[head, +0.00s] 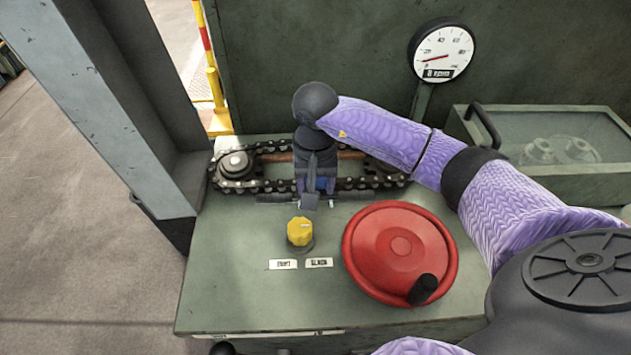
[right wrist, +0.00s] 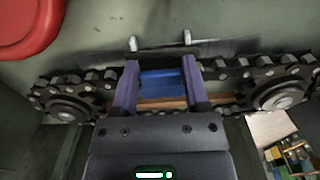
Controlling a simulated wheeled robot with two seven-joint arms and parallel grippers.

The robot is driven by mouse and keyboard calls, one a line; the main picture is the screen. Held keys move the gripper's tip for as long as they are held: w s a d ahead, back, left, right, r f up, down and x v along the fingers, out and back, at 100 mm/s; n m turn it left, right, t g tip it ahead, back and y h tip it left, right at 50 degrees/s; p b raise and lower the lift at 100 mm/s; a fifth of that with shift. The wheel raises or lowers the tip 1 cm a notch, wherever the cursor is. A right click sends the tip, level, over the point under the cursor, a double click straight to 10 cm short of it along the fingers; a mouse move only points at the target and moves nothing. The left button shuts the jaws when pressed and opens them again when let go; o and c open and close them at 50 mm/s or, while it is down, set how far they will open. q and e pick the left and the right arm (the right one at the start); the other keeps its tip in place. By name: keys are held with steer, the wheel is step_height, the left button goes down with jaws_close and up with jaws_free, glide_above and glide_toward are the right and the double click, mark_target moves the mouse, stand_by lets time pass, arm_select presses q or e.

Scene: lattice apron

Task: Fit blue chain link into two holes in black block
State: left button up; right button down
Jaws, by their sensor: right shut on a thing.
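The blue chain link (right wrist: 162,80) is between the two fingers of my right gripper (right wrist: 159,66), which is shut on it, in the right wrist view. In the head view, my right gripper (head: 316,188) points down at the near run of the black chain and mostly hides the link. A low dark bar-shaped piece (right wrist: 225,53) lies just beyond the fingertips; it may be the black block. Two small silver pins (right wrist: 187,37) stand near it. No holes can be made out, and I cannot tell whether the link touches the block. My left gripper is not in view.
The black chain (head: 352,183) loops around sprockets, including one at left (head: 236,164). A yellow knob (head: 300,232) and a red handwheel (head: 400,252) stand in front on the green bench. A gauge (head: 441,52) and a lidded case (head: 560,150) are behind and right.

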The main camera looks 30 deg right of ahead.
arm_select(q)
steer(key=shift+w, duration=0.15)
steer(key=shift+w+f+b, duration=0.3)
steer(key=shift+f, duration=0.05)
arm_select(e)
steer(key=shift+f, duration=0.25)
steer(key=shift+c, duration=1.2)
jaws_free()
steer(key=shift+o, duration=1.1)
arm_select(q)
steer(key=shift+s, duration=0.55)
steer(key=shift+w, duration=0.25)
